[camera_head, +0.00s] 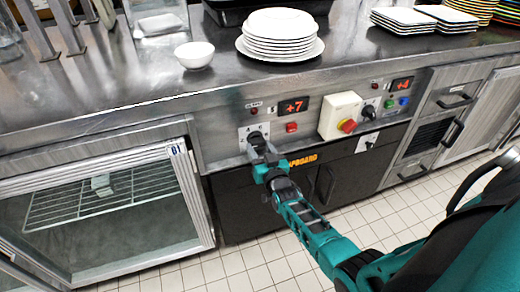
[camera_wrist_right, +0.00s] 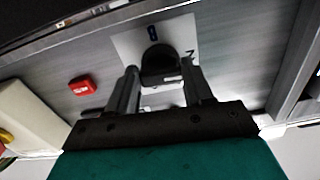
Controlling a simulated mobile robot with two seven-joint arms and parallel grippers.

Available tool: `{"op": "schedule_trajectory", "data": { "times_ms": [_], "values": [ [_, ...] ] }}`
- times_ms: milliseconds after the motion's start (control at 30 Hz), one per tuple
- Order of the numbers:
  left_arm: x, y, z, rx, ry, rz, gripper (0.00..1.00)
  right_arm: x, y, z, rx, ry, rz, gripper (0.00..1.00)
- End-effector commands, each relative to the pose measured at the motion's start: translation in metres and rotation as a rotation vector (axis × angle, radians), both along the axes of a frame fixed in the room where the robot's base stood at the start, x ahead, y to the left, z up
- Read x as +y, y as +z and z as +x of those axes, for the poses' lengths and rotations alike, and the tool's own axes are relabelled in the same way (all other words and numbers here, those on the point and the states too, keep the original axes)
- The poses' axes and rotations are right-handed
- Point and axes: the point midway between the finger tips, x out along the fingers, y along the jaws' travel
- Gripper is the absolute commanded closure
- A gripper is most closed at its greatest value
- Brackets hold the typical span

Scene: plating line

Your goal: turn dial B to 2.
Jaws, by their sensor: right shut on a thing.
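A black dial (camera_head: 256,137) sits on a white plate on the steel front panel, below a red display reading +7 (camera_head: 294,106). My right gripper (camera_head: 264,153) has its fingers around this dial. In the right wrist view the black dial (camera_wrist_right: 161,66) is between the two fingers of the right gripper (camera_wrist_right: 162,88). A blue mark that looks like a B and a dark mark like a 2 show on its plate; the pointer is not clear. Other black knobs (camera_head: 369,112) are farther right on the panel. My left gripper is not in view.
A red button (camera_head: 291,127) is beside the dial, then a cream box with a red-and-yellow knob (camera_head: 341,115). A stack of white plates (camera_head: 280,33) and a white bowl (camera_head: 195,55) stand on the counter above. A glass-fronted cabinet (camera_head: 105,205) is at the left.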

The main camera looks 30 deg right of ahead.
Motion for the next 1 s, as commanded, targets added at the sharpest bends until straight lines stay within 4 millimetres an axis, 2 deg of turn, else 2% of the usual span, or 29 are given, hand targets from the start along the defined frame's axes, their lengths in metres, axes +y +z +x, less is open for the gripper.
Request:
{"op": "schedule_trajectory", "data": {
  "times_ms": [300, 733, 767, 1000],
  "values": [
    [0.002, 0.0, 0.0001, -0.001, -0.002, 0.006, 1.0, -0.0002, -0.0007, -0.0005, 0.021, 0.0, -0.077, 0.79],
    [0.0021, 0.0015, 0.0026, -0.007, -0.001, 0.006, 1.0, -0.0003, -0.0006, -0.0005, 0.022, 0.0, -0.088, 0.79],
    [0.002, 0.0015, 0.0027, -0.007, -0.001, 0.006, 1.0, -0.0003, -0.0007, -0.0005, 0.022, 0.0, -0.088, 0.47],
    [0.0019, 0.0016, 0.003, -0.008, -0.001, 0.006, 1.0, -0.0004, -0.0003, -0.0003, 0.022, 0.0, -0.086, 0.24]
  ]
}}
